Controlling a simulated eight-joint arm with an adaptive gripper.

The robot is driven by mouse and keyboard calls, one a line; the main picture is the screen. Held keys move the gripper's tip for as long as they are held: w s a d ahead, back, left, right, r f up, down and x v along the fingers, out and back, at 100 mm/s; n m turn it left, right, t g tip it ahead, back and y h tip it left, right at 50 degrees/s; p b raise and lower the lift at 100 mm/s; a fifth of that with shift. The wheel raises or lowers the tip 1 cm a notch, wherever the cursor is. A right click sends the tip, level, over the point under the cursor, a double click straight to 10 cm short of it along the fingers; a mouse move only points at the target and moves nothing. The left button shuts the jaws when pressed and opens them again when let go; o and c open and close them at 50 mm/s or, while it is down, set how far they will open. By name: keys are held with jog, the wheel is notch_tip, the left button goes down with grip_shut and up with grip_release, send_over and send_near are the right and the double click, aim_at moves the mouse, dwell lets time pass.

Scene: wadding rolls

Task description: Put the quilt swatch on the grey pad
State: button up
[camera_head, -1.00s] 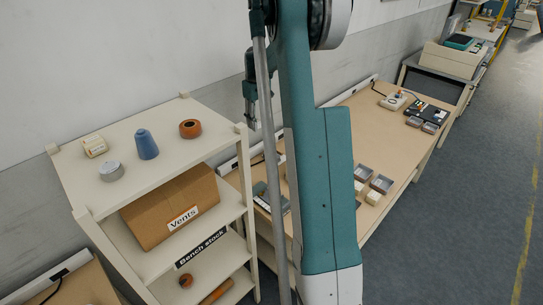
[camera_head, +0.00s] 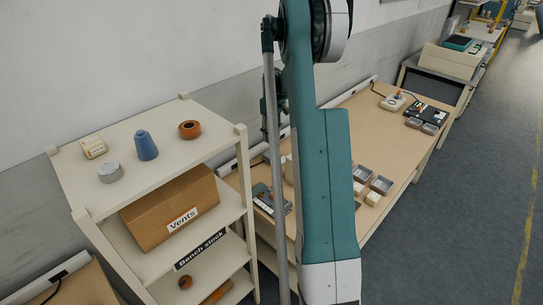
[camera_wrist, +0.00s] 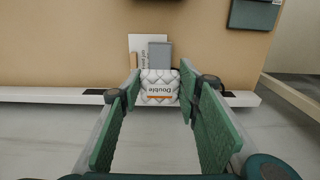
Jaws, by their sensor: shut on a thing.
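The quilt swatch (camera_wrist: 160,82) is a white quilted piece with an upside-down "Double" label and an orange strip. It is between the fingertips of my gripper (camera_wrist: 159,88) in the wrist view, and the green-padded fingers are shut on it. The grey pad (camera_wrist: 159,52) is a plain grey rectangle just beyond the swatch in that view. The swatch hides its near edge. A white printed card (camera_wrist: 140,45) lies beside and partly behind the pad. In the head view my arm hides the swatch and the pad.
The wooden bench (camera_head: 376,138) carries small grey trays (camera_head: 381,184) and a dark panel (camera_head: 262,196). A dark case (camera_wrist: 254,14) is at the wrist view's upper right.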

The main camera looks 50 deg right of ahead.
send_over(273, 157)
jog(key=shift+w+d+f, duration=0.1)
jog(key=shift+w+f, duration=0.05)
jog(key=shift+f, duration=2.9)
jog(key=shift+f+b, duration=0.3)
jog(key=shift+f, duration=1.6)
jog(key=shift+f, duration=0.15)
jog(key=o, duration=0.8)
jog(key=shift+c, duration=0.2)
notch_tip(273, 157, up, 12)
jog(key=shift+r+p, duration=0.2)
jog(key=shift+p, duration=0.2)
